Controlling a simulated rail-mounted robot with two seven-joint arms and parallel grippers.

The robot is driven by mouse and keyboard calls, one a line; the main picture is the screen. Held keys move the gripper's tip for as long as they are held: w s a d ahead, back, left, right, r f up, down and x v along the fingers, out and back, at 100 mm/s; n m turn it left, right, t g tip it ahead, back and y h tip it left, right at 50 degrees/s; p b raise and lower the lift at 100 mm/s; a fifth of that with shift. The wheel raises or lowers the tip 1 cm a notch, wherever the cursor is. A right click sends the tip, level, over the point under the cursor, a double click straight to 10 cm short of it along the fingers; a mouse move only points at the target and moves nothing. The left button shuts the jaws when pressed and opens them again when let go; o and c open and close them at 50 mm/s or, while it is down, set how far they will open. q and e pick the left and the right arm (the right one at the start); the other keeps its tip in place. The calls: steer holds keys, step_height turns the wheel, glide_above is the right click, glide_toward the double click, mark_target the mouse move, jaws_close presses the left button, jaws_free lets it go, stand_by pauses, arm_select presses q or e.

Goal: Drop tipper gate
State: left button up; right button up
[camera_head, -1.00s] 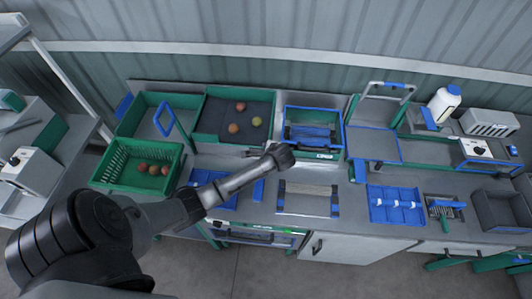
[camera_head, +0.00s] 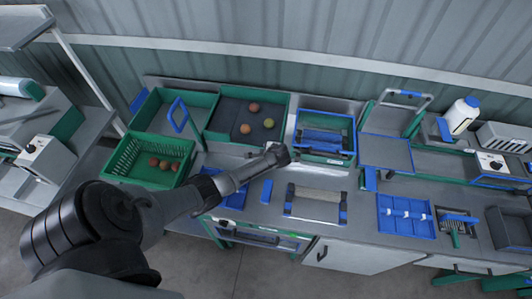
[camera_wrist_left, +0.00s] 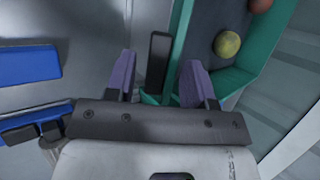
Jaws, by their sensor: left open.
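The tipper is a green-walled tray with a dark bed (camera_head: 236,122) at the back of the bench. Several tomatoes lie on it, one of them yellowish (camera_head: 268,123). My left gripper (camera_head: 281,153) is just in front of its right front corner. In the left wrist view the left gripper (camera_wrist_left: 160,82) is open, with two purple fingers apart. A black upright bar (camera_wrist_left: 158,58) shows between the fingers, beside the tray's green wall (camera_wrist_left: 180,35); it may be the gate's handle. I cannot tell whether the fingers touch it. The gate is not clearly visible in the head view. My right gripper is not in view.
A green crate with tomatoes (camera_head: 128,165) stands left of the tipper. A blue-rimmed bin (camera_head: 350,138) stands close on the right. A blue tray (camera_head: 404,228) and a dark box (camera_head: 508,225) lie further right. The bench front (camera_head: 365,240) has some clear surface.

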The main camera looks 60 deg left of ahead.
arm_select(q)
steer(key=shift+x, duration=0.9)
steer(key=shift+c, duration=0.3)
steer(key=c, duration=0.6)
steer(key=shift+s+d+f+t+y+b, duration=0.15)
steer(key=shift+f+t+y+b, duration=0.15)
steer(key=shift+f+y+b, duration=0.15)
steer(key=shift+s+d+f+t+y+b, duration=0.15)
steer(key=shift+f+t+y+b, duration=0.15)
steer(key=shift+b, duration=0.25)
steer(key=shift+c, duration=0.3)
steer(key=f+t+y+b, duration=0.1)
steer(key=b, duration=0.2)
steer(key=f+n+t+y+b, duration=0.1)
steer(key=y+b, duration=0.1)
steer(key=b, duration=0.2)
steer(key=f+n+y+b, duration=0.1)
steer(key=f+y+b, duration=0.1)
steer(key=b, duration=0.1)
steer(key=shift+s+d+t, duration=0.35)
steer(key=shift+d+t, duration=0.05)
steer(key=shift+y+b, duration=0.45)
steer(key=shift+b, duration=0.6)
